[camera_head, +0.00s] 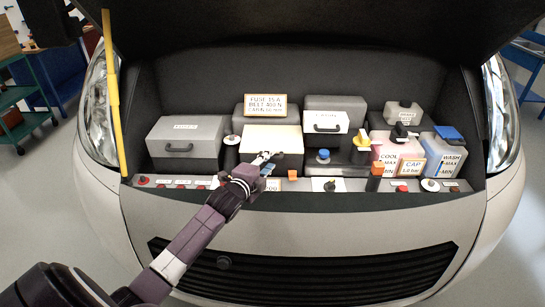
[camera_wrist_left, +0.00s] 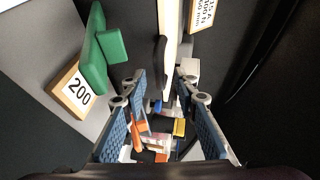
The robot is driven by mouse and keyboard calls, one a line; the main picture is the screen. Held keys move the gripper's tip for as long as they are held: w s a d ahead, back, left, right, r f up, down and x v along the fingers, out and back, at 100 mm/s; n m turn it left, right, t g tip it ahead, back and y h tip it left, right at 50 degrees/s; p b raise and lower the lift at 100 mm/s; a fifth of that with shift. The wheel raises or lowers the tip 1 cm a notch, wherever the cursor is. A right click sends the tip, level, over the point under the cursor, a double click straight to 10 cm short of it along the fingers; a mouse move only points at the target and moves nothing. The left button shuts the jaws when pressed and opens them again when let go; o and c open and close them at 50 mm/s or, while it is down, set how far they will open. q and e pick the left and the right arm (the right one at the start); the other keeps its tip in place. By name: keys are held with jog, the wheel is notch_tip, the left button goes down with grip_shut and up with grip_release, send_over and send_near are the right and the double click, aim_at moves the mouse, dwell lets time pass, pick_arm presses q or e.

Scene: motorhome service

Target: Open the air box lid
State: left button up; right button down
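A cream lid-like panel (camera_head: 285,138) stands near the middle of the engine bay, just beyond my left gripper. No legible label on it tells whether it is the air box lid. In the left wrist view the panel (camera_wrist_left: 171,25) shows nearly edge-on, with a dark handle-like strip along its left side. My left gripper (camera_head: 265,157) is in front of the panel. In the left wrist view its fingers (camera_wrist_left: 160,80) are spread, with the panel's end appearing between them; contact cannot be told. My right gripper is not in view.
A grey handled box (camera_head: 184,146) stands at left, a white-topped handled box (camera_head: 325,121) right of centre. Fluid tanks (camera_head: 447,160) stand at right. A yellow prop rod (camera_head: 113,90) stands at the left edge. Green pieces (camera_wrist_left: 100,38) and a "200" block (camera_wrist_left: 77,91) lie near the gripper.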

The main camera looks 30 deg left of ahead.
aim_at(272, 158)
pick_arm(q)
jog(key=x, duration=0.3)
jog(key=c, duration=0.7)
jog(key=shift+f, duration=0.15)
grip_shut()
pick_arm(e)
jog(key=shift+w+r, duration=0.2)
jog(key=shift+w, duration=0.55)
